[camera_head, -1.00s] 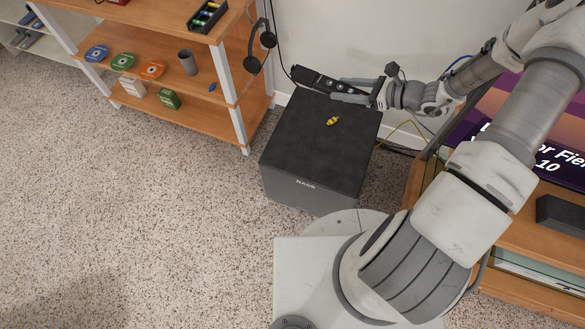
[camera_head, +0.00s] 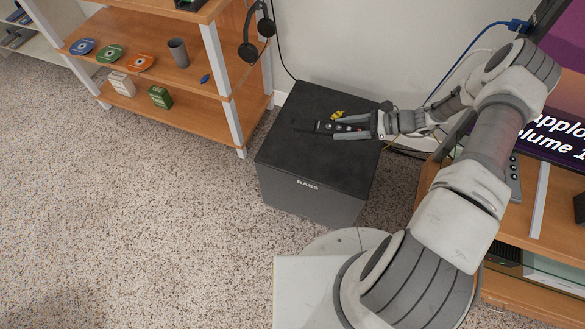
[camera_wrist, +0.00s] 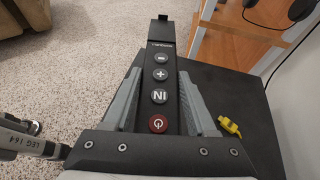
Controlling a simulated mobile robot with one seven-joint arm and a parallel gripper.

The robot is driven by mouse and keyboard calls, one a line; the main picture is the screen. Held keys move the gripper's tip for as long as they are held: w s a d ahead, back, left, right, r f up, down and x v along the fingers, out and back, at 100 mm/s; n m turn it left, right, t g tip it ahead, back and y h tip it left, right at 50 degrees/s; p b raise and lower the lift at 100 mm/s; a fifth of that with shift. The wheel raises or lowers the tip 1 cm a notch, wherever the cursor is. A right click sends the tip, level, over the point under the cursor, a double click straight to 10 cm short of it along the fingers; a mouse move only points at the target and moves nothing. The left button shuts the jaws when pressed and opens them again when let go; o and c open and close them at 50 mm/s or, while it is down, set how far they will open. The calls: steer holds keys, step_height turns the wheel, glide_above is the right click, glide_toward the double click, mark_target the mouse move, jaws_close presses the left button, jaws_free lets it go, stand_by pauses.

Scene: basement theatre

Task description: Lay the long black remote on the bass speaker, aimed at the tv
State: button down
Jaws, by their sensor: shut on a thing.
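The long black remote (camera_wrist: 160,75) is between the fingers of my gripper (camera_head: 350,128), which is shut on it. In the wrist view its red power button lies nearest my gripper, with several grey buttons further out. The bass speaker (camera_head: 310,195) is a black box marked BASS on the floor. My gripper and the remote are over its top; I cannot tell whether the remote touches it. In the head view the remote lies roughly left to right, its far end pointing left. The tv (camera_head: 555,135) is at the right, on my gripper's side, partly hidden by my arm.
A small yellow object (camera_head: 338,114) lies on the speaker top, just behind the remote; the wrist view shows it right of my gripper (camera_wrist: 230,126). A wooden shelf (camera_head: 185,80) with a hanging headset (camera_head: 250,50) stands left. The front of the speaker top is clear.

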step_height(320, 180, down, 2)
steer(key=shift+f+b, duration=0.15)
steer(key=shift+b, duration=0.2)
steer(key=shift+s+a+f+g, duration=0.1)
steer(key=shift+f+g, duration=0.15)
steer(key=shift+g, duration=0.05)
steer(key=b, duration=0.3)
glide_above(305, 165)
step_height(305, 165, down, 7)
steer(key=shift+a, duration=0.1)
steer(key=shift+f+b, duration=1.1)
steer(key=shift+f, duration=0.75)
steer(key=shift+f, duration=0.2)
steer(key=shift+c, duration=1)
jaws_free()
steer(key=shift+r, duration=0.1)
